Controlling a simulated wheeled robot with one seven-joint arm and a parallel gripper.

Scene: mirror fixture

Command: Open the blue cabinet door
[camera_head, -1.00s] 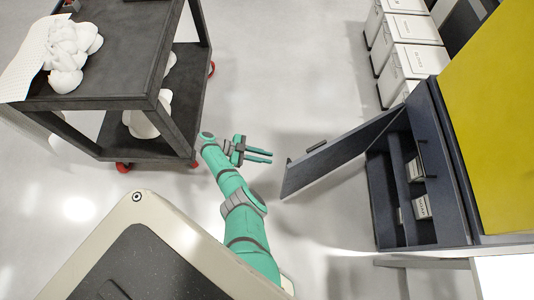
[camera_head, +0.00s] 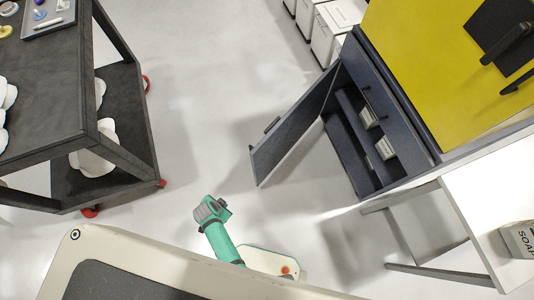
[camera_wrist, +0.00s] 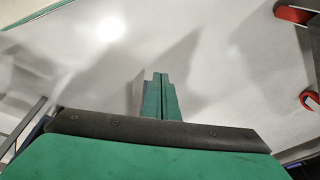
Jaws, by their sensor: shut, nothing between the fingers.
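The dark blue cabinet (camera_head: 405,118) stands at the right in the head view. Its door (camera_head: 293,138) stands wide open, swung out to the left, with a small dark handle (camera_head: 271,124) on its outer face. The inside shows shelves with small white boxes (camera_head: 386,148). My gripper (camera_wrist: 160,78) is shut and empty in the wrist view, with its green fingers together over bare floor. In the head view my arm's end is at lower centre, apart from the door and below left of it; the fingers are hard to make out there.
A black cart (camera_head: 118,130) with red castors stands at the left. A yellow panel (camera_head: 425,55) lies atop the cabinet. A white table (camera_head: 490,195) is at the lower right, and white bins (camera_head: 335,22) are at the back. Grey floor between cart and door is clear.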

